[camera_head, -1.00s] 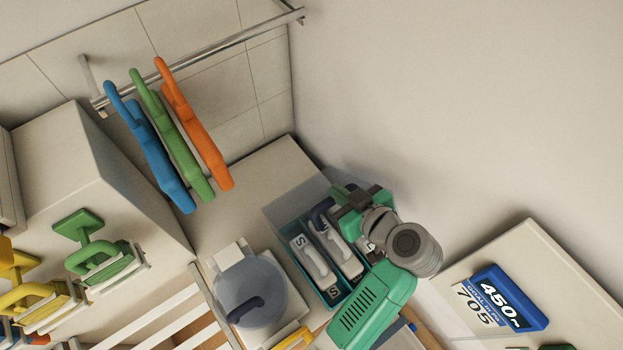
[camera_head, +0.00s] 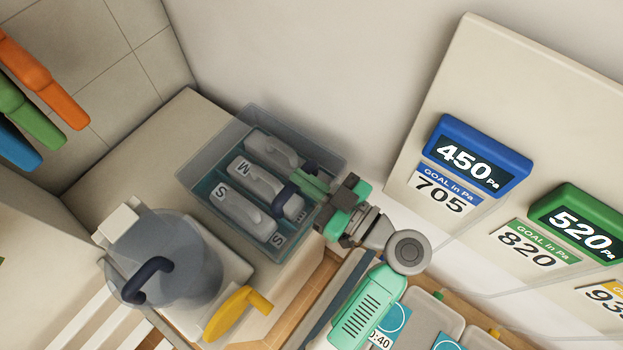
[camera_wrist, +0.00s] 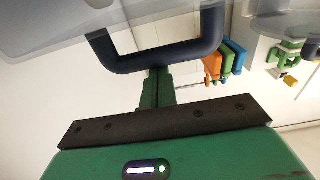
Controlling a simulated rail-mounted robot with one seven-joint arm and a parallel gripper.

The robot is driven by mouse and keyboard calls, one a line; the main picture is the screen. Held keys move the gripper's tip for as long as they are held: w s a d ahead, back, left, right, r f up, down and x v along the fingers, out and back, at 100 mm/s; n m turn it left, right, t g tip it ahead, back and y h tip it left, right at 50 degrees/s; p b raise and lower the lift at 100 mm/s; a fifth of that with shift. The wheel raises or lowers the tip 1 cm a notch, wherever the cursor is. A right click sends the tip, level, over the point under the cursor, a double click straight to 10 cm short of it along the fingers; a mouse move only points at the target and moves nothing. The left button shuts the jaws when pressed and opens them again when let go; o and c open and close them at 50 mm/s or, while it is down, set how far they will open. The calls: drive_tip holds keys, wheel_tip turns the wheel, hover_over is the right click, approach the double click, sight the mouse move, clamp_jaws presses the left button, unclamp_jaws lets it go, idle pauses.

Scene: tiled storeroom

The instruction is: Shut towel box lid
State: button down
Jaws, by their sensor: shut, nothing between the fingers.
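The towel box (camera_head: 206,186) is a teal box with grey rolled towels marked S and M standing in its slots. Its clear lid (camera_head: 322,152) spreads over the towels, and I cannot tell whether it sits flush on the rim. The lid's dark navy handle (camera_head: 290,197) is on the box's right side; it also shows large in the wrist view (camera_wrist: 160,57). My gripper (camera_head: 312,184) is shut and empty, its green fingertips at the handle. In the wrist view the fingertips (camera_wrist: 157,78) meet or nearly meet the handle's bar, which is not between them.
A round lidded container (camera_head: 185,275) with a dark handle stands left of the box, with a yellow handle (camera_head: 238,312) near it. Blue (camera_head: 475,157) and green (camera_head: 580,222) displays hang on the right wall panel. Coloured hangers (camera_head: 40,80) are at upper left.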

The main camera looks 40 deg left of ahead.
drive_tip(key=shift+a+r, duration=0.2)
drive_tip(key=d+r+p, duration=0.1)
drive_tip(key=d+r, duration=0.1)
drive_tip(key=d, duration=0.7)
drive_tip(key=shift+d+r, duration=0.15)
